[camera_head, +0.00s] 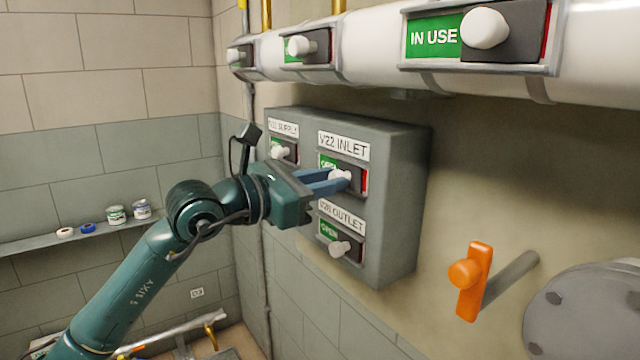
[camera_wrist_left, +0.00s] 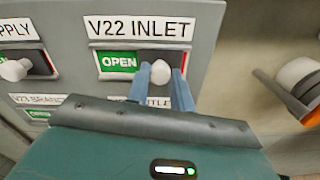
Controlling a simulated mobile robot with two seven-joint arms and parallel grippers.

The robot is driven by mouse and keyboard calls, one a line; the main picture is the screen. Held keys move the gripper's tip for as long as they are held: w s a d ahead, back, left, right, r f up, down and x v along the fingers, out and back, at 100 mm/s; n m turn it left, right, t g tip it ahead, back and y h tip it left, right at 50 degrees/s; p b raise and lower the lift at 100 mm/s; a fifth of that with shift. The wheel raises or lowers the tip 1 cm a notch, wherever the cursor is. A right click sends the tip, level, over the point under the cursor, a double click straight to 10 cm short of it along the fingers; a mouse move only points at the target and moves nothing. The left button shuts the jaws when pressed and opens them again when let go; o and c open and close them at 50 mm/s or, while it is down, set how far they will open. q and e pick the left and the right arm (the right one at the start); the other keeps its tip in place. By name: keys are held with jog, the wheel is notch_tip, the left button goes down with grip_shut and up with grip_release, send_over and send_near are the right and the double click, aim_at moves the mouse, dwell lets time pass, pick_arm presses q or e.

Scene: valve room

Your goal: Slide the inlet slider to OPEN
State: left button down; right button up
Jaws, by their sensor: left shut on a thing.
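The V22 INLET slider's white knob (camera_head: 340,175) is on the grey valve box (camera_head: 406,190), and it also shows in the wrist view (camera_wrist_left: 160,72). Green with OPEN shows to the left of the knob, and a red strip (camera_head: 364,182) shows at the slot's right end. My left gripper (camera_head: 346,182) reaches in from the left, its blue fingers shut on the knob. In the wrist view the fingers of this gripper (camera_wrist_left: 161,82) stand on either side of the knob. My right gripper is not in view.
The SUPPLY slider (camera_head: 282,152) is left of the inlet, and the OUTLET slider (camera_head: 338,248) is below it. A white pipe (camera_head: 370,50) with several sliders runs above the box. An orange handle (camera_head: 473,282) sticks out at the right.

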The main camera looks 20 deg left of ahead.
pick_arm(q)
jog(key=shift+s+d+f, duration=0.1)
jog(key=shift+s+d, duration=0.15)
jog(key=shift+d, duration=0.15)
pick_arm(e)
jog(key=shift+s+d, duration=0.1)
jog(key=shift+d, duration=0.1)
pick_arm(q)
jog(key=c, duration=1.2)
grip_release()
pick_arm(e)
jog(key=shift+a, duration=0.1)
pick_arm(q)
jog(key=shift+s+a, duration=0.1)
jog(key=b+v, duration=0.4)
jog(key=v, duration=0.9)
jog(key=shift+b, duration=0.35)
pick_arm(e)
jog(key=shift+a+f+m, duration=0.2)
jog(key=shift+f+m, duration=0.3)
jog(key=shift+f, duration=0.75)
